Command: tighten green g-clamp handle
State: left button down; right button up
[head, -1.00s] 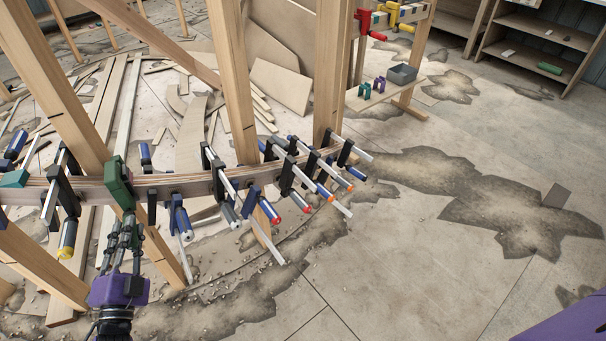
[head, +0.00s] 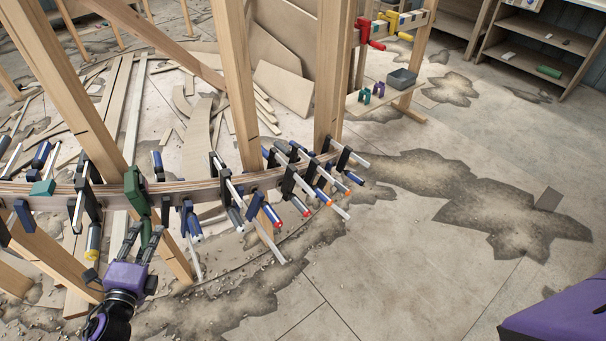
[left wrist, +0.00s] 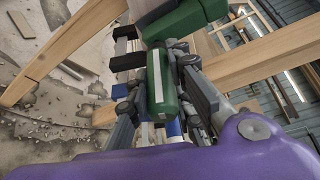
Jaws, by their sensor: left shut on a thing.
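The green g-clamp (head: 135,190) sits on the curved wooden stringer (head: 205,187), left of the middle in the head view. Its body also shows at the top of the left wrist view (left wrist: 187,20). My left gripper (head: 143,232) is below the clamp. In the left wrist view, its fingers (left wrist: 170,85) stand on both sides of the clamp's green handle (left wrist: 160,82) and are shut on it. The handle carries a pale stripe. In the head view the fingers partly hide the handle. My right gripper is not in view.
Several bar clamps with blue, black and grey parts (head: 232,195) crowd the stringer right of the green clamp. More stand to its left (head: 85,205). Wooden posts (head: 238,80) rise behind the stringer. A bench with a grey bin (head: 402,79) stands farther back. The right floor is open.

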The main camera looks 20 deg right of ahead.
pick_arm(q)
jog(key=m+p, duration=0.1)
jog(key=m+y+p, duration=0.1)
jog(key=shift+r+g+p, duration=0.25)
jog(key=shift+g+p, duration=0.05)
jog(key=shift+g, duration=0.1)
jog(key=m+p, duration=0.2)
jog(key=shift+r+g+y+p, duration=0.1)
jog(key=shift+g+y+p, duration=0.2)
jog(key=shift+y+p, duration=0.1)
jog(key=shift+w+m+y+p, duration=0.1)
jog(key=shift+m+y+p, duration=0.3)
jog(key=shift+m+p, duration=0.45)
jog(key=shift+r+m+g+y+p, duration=0.1)
jog(key=shift+m+g+y+p, duration=0.2)
jog(key=shift+m+y+p, duration=0.7)
jog(key=shift+p, duration=0.55)
jog(key=shift+m+y+p, duration=0.3)
jog(key=shift+m+p, duration=0.35)
jog(key=shift+m, duration=0.2)
jog(key=shift+f+m+y+p, duration=0.25)
jog(key=shift+m+y+p, duration=0.1)
jog(key=shift+m+y, duration=0.05)
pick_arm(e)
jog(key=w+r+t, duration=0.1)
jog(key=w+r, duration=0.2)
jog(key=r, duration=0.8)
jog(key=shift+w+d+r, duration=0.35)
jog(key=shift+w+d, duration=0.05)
